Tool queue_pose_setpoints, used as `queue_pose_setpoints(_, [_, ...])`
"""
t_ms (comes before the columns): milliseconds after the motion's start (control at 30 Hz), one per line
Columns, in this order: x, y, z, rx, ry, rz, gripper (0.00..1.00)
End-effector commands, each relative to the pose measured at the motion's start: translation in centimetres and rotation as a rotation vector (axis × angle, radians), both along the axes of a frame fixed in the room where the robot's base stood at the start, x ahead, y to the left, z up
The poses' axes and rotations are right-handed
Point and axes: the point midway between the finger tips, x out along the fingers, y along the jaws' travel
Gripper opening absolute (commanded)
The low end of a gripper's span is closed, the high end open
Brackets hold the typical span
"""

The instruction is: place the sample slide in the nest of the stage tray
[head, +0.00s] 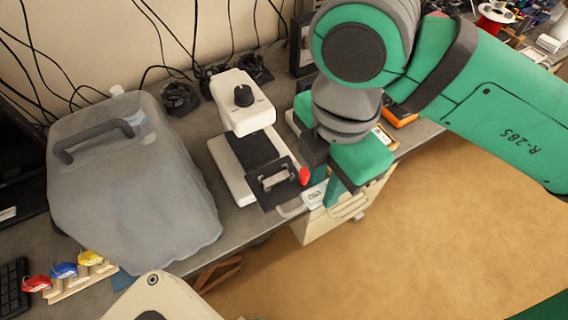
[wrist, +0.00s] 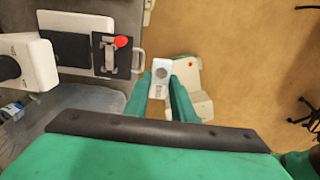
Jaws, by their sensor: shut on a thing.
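The stage tray (head: 268,198) is a dark square plate at the front of the white microscope-like device, with a light metal frame, its nest, and a red knob (head: 304,176) at its right. The tray also shows in the wrist view (wrist: 126,66), left of my gripper. My gripper (head: 322,193) is shut on the sample slide (head: 314,196), a small pale piece with a round grey spot, clearer in the wrist view (wrist: 160,72). The slide is just right of the tray, apparently beyond the bench edge. No slide shows in the nest, though the frame partly covers it.
The white device (head: 240,105) stands on the grey bench behind the tray. A large translucent cover with a handle (head: 130,180) fills the bench to the left. Red, blue and yellow items (head: 64,270) stand at the front left. Open floor (head: 430,220) lies right.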

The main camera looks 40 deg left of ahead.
Motion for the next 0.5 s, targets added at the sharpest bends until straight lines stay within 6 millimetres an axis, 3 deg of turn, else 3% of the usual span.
queue_pose_setpoints(500, [2.4,8.9,-4.7,0.000,0.005,0.001,0.00])
